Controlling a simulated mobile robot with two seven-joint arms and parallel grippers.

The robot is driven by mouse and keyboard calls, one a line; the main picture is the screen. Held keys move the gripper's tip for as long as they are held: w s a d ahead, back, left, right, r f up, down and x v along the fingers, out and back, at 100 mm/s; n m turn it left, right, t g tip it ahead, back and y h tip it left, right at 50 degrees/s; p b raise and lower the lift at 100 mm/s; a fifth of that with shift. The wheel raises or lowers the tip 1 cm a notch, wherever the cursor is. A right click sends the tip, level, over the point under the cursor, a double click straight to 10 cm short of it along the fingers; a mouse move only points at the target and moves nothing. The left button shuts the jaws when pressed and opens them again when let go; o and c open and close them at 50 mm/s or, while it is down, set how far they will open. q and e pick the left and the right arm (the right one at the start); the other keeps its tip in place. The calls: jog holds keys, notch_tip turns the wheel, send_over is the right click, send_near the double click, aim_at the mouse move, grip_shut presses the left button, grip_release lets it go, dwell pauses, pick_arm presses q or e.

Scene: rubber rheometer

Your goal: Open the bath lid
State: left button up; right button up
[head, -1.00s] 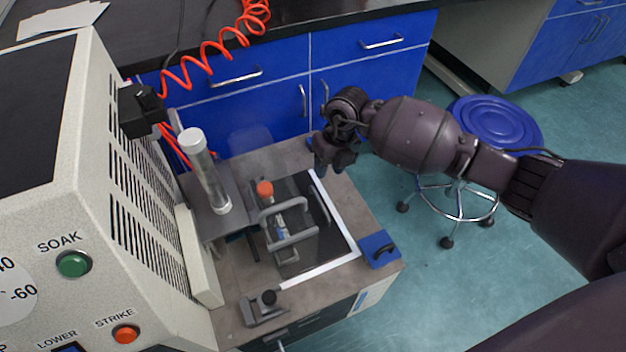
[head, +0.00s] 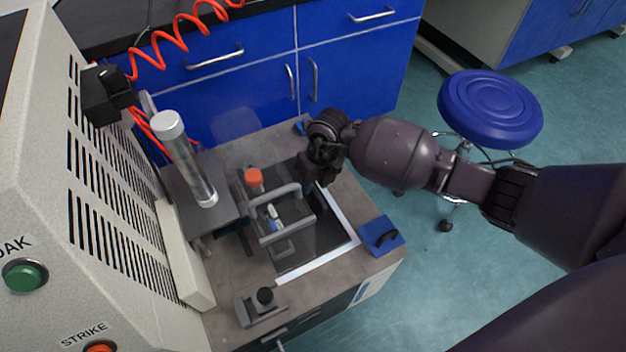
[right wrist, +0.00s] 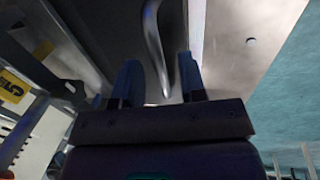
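The bath lid (head: 328,236) is a dark, glossy panel set in a pale rim on the bench top. It looks closed. My right gripper (head: 316,180) is over the lid's far right part and hides the lid handle in the head view. In the right wrist view, my right gripper (right wrist: 160,84) has its two fingers apart, and the curved metal handle (right wrist: 153,40) runs down between them. I cannot tell whether either finger touches it. My left gripper is not in view.
A grey sample rack (head: 280,215) with an orange-capped part (head: 254,178) stands at the lid's left. A blue block (head: 380,236) sits on the right bench edge. A blue stool (head: 490,105) stands beyond.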

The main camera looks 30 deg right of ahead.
grip_shut()
dwell(0.3)
jog(key=shift+d+r, duration=0.1)
jog(key=shift+d, duration=0.15)
pick_arm(q)
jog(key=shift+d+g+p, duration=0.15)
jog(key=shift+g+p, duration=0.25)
jog(key=shift+p, duration=0.5)
pick_arm(e)
jog(key=d, duration=1.6)
jog(key=shift+w, duration=0.25)
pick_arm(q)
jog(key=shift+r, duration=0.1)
pick_arm(e)
jog(key=shift+d, duration=0.1)
